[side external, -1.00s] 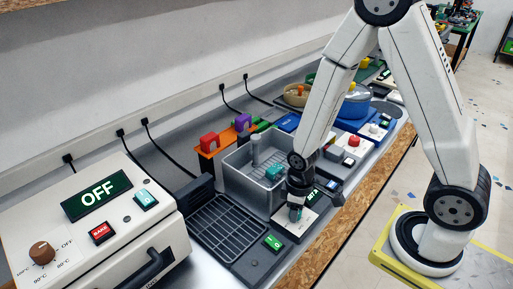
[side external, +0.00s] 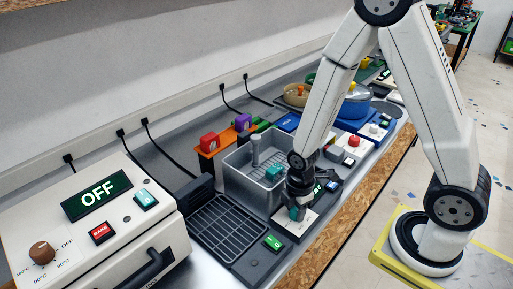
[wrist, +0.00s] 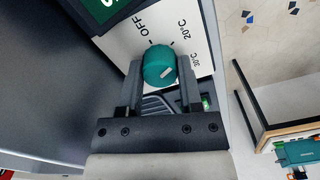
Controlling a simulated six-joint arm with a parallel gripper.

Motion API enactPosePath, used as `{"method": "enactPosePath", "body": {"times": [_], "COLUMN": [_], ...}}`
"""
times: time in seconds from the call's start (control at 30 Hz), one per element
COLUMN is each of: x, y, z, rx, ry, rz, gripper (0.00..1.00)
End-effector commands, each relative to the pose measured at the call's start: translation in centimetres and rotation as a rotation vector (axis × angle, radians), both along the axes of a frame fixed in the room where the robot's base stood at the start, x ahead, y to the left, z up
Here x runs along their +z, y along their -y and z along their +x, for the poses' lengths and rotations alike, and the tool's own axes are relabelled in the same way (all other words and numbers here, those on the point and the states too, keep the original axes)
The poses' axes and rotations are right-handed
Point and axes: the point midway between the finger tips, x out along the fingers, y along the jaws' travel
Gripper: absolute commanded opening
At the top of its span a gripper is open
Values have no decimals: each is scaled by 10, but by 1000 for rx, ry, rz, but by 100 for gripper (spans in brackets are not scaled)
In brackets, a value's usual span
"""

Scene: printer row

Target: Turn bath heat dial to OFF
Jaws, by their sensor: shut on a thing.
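The teal bath heat dial (wrist: 155,62) sits between the two fingers of my gripper (wrist: 160,78) in the wrist view. My gripper is shut on the dial, one finger on each side. The dial's pale pointer mark aims toward the right, on the side of the 30°C label and away from OFF. The white dial panel (wrist: 118,42) carries OFF, 20°C and 30°C labels. In the side view my gripper (side external: 296,210) is down on this panel (side external: 291,229), in front of the grey bath (side external: 239,182), and partly hides the dial.
A wire rack (side external: 226,222) and a green switch (side external: 272,242) lie left of my gripper. More stations stand behind.

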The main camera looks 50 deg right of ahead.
Motion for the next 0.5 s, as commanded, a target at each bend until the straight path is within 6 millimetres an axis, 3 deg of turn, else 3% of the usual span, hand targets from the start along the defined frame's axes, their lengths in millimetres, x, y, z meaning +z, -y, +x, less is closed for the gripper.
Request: {"method": "enactPosePath", "body": {"times": [0.5], "x": [0], "y": [0], "z": [0], "rx": [490], "ry": [1], "rz": [0], "gripper": [0]}}
